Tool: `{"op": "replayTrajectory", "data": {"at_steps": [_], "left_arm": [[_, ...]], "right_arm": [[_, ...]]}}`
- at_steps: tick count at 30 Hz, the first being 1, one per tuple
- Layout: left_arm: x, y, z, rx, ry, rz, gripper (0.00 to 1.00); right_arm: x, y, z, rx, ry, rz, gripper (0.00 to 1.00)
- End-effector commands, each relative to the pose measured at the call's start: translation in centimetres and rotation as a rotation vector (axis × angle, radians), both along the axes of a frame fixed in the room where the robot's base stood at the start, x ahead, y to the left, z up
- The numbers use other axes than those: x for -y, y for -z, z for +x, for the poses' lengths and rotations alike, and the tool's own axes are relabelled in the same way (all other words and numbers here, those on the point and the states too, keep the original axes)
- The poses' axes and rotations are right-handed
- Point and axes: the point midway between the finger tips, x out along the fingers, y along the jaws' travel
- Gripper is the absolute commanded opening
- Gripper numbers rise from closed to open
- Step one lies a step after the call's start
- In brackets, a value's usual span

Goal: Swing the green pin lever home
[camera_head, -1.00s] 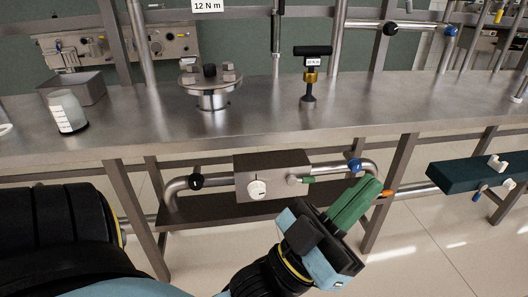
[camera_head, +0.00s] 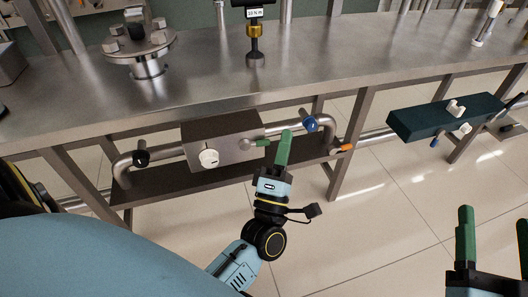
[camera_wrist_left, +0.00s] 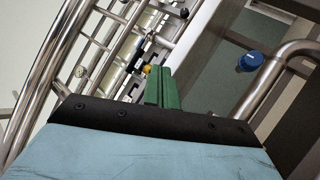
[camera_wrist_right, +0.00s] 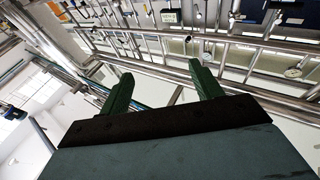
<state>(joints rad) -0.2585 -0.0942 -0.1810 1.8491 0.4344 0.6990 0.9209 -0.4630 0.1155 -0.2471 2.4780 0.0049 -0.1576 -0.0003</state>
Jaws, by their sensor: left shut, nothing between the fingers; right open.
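The green pin lever (camera_head: 262,143) is a short green-tipped handle on the right end of the grey-brown box (camera_head: 219,140) under the bench. It points right, toward my left gripper. My left gripper (camera_head: 286,133) is shut and empty, its green fingers pointing up just right of the lever tip; I cannot tell whether they touch. The shut fingers also show in the left wrist view (camera_wrist_left: 162,72), where I cannot make out the lever. My right gripper (camera_head: 494,215) is open and empty at the lower right, away from the box. Its spread fingers show in the right wrist view (camera_wrist_right: 160,72).
A pipe with a black knob (camera_head: 141,157) and a blue knob (camera_head: 309,123) runs through the box. An orange handle (camera_head: 344,148) is at the right. The steel bench (camera_head: 200,82) overhangs above, and a dark teal box (camera_head: 440,117) stands further right. Open floor lies in front.

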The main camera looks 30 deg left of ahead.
Motion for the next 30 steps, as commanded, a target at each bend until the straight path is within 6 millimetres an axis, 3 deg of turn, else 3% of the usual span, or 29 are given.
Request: {"op": "replayTrajectory", "data": {"at_steps": [3, 6, 12, 15, 20, 30], "left_arm": [[-1.4, 5.7, 1.5, 0.027, 0.057, -0.444, 0.0], [-2.0, 10.4, 1.5, 0.094, 0.062, -0.78, 0.0], [-1.7, 17.2, -0.1, 0.25, 0.011, -1.214, 0.0], [-1.4, 18.9, -0.8, 0.304, -0.01, -1.313, 0.0], [-1.8, 19.7, -0.8, 0.335, -0.023, -1.36, 0.0], [-6.8, 19.4, 3.5, 0.335, -0.019, -1.356, 0.0]], "right_arm": [[0.3, 2.1, 0.3, -0.163, 0.009, -0.048, 0.64], [0.6, 4.0, 0.3, -0.289, 0.015, -0.084, 0.64], [1.2, 6.8, -0.4, -0.469, 0.025, -0.133, 0.64], [1.4, 7.5, -0.7, -0.513, 0.027, -0.145, 0.64], [1.4, 7.7, -0.7, -0.522, 0.027, -0.147, 0.64], [0.7, 4.9, 0.0, -0.346, 0.014, -0.098, 0.64]]}}
